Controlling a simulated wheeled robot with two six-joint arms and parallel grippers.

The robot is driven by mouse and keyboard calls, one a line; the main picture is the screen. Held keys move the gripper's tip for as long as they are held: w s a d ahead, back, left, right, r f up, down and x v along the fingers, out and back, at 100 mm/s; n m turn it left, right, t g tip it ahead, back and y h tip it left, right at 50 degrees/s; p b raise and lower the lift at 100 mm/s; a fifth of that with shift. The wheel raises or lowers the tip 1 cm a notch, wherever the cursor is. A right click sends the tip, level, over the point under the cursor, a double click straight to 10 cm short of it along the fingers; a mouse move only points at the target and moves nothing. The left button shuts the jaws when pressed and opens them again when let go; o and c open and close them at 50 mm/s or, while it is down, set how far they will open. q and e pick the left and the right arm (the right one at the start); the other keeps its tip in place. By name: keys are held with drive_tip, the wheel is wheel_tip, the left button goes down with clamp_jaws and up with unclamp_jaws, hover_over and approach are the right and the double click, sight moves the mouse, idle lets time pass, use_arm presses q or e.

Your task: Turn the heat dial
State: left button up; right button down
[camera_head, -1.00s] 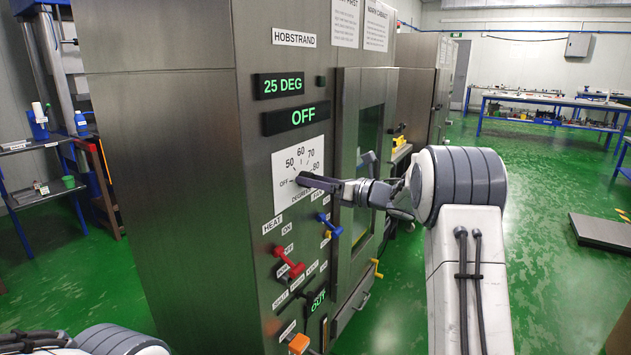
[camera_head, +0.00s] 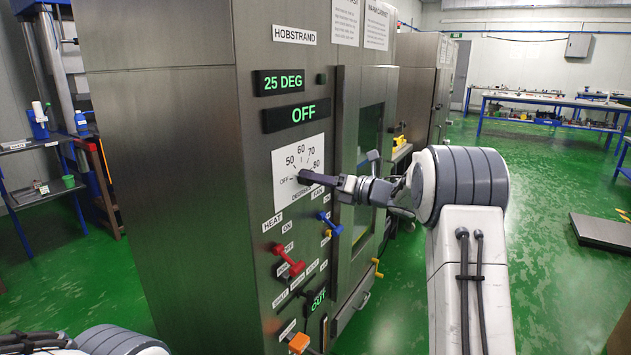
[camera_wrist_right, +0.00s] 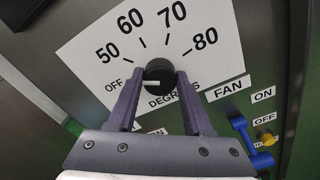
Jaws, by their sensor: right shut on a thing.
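The heat dial is a black round knob (camera_wrist_right: 158,78) on a white scale plate (camera_head: 288,160) marked OFF, 50, 60, 70 and 80. In the wrist view the knob's white pointer line lies toward OFF. My right gripper (camera_head: 304,178) reaches in from the right and is shut on the knob; in the wrist view its two fingers (camera_wrist_right: 157,92) sit on either side of it. In the head view the fingers hide most of the knob. The displays above read 25 DEG (camera_head: 284,83) and OFF (camera_head: 303,115). My left gripper is not in view; only part of that arm shows at bottom left.
Below the dial are a red lever (camera_head: 288,258), a blue lever (camera_head: 330,223) and an orange knob (camera_head: 298,342) on the steel panel. A glazed cabinet door (camera_head: 368,130) is right of the dial. A shelf (camera_head: 35,145) stands far left.

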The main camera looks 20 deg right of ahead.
drive_tip(key=shift+f+m+p, duration=0.15)
drive_tip(key=shift+m+p, duration=4.05)
drive_tip(key=shift+m, duration=2.9)
drive_tip(key=shift+f+m+p, duration=0.1)
drive_tip(key=shift+m+p, duration=4.05)
drive_tip(key=shift+m, duration=2.95)
drive_tip(key=shift+c, duration=1.5)
unclamp_jaws()
